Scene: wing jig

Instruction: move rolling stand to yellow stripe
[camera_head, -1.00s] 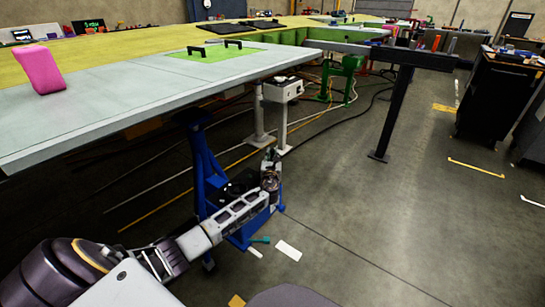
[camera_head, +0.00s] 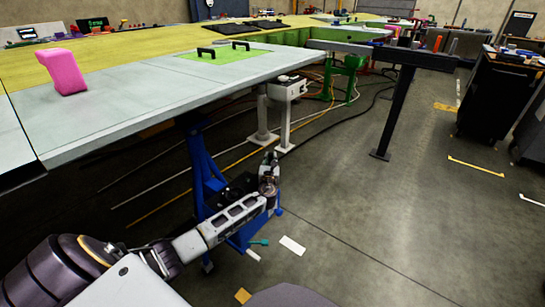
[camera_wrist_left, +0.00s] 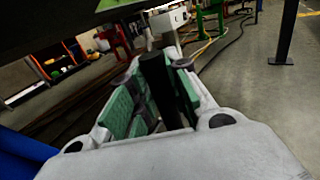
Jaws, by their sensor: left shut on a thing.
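The blue rolling stand (camera_head: 201,165) is upright, partly under the near edge of the long table, with its base on the floor. My left gripper (camera_head: 268,163) is low beside its right side. In the left wrist view, the green-padded fingers (camera_wrist_left: 153,100) are shut around a dark upright post (camera_wrist_left: 157,82), which appears to be the stand's handle. A yellow stripe (camera_head: 476,166) lies on the open floor at right, well away from the stand. My forearm hides part of the stand's base. My right gripper does not show.
The long table (camera_head: 120,103) overhangs the stand and carries a pink block (camera_head: 66,72). A black post (camera_head: 393,110) stands on the floor to the right. A dark cart (camera_head: 495,100) stands farther right. White and orange cables cross under the table. The middle floor is open.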

